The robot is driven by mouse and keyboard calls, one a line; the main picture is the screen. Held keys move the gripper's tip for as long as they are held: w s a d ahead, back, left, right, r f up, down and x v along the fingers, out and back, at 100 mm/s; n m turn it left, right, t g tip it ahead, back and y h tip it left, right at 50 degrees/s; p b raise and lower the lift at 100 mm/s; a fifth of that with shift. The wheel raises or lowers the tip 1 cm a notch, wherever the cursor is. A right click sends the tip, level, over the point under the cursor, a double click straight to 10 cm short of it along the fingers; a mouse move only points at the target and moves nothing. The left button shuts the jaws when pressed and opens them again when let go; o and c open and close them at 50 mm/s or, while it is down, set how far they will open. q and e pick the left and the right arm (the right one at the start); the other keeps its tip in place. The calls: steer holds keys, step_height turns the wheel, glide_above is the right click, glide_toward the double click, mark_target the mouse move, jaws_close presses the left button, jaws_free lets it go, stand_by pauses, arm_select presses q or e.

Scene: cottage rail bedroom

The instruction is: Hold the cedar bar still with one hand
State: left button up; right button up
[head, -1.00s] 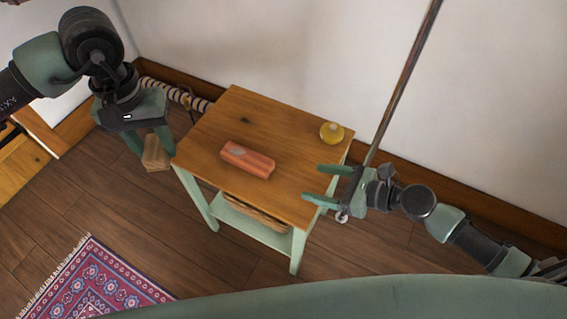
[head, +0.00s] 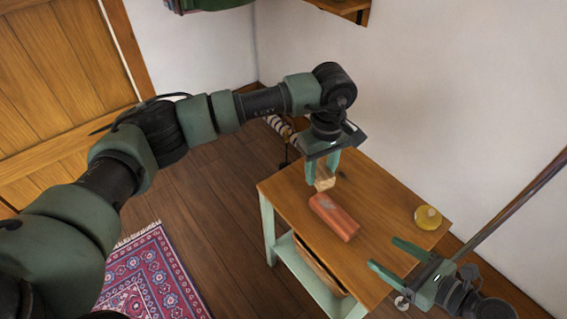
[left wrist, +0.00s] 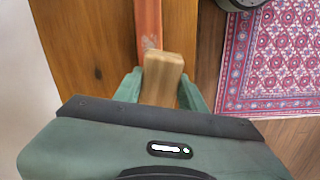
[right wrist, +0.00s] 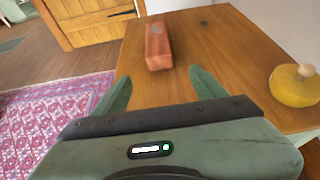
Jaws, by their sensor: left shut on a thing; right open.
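The cedar bar (head: 335,217) is a reddish block lying on the wooden table top (head: 385,195). It shows in the left wrist view (left wrist: 149,22) and ahead in the right wrist view (right wrist: 158,47). My left gripper (head: 322,178) points down, shut on a pale tan wooden block (left wrist: 161,78) near the bar's far end. I cannot tell whether the block touches the bar or table. My right gripper (head: 383,256) is open and empty at the table's right side, fingers pointing towards the bar but apart from it.
A yellow round object (head: 428,218) sits on the table near its right corner, beside my right gripper. The wall runs close behind the table. A patterned rug (head: 150,280) and wooden door (head: 60,90) are to the left. The table top around the bar is mostly clear.

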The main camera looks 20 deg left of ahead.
mark_target(354, 234)
arm_select(q)
steer(key=shift+w+d+f+n, duration=0.15)
steer(key=shift+d+f+n, duration=0.2)
steer(key=shift+d, duration=0.3)
steer(key=shift+w+d+f+n, duration=0.15)
steer(key=shift+d+f+n, duration=0.2)
steer(key=shift+d, duration=0.25)
arm_select(e)
steer(key=shift+a, duration=0.1)
steer(key=shift+w+a+f, duration=0.1)
steer(key=shift+w+a, duration=0.05)
steer(key=shift+a, duration=0.05)
arm_select(q)
steer(key=shift+f, duration=0.1)
arm_select(e)
steer(key=x, duration=1.1)
steer(key=shift+w+a+f, duration=0.1)
steer(key=shift+a+f, duration=0.05)
steer(key=shift+a, duration=0.05)
steer(key=c, duration=1.5)
steer(key=shift+c, duration=0.2)
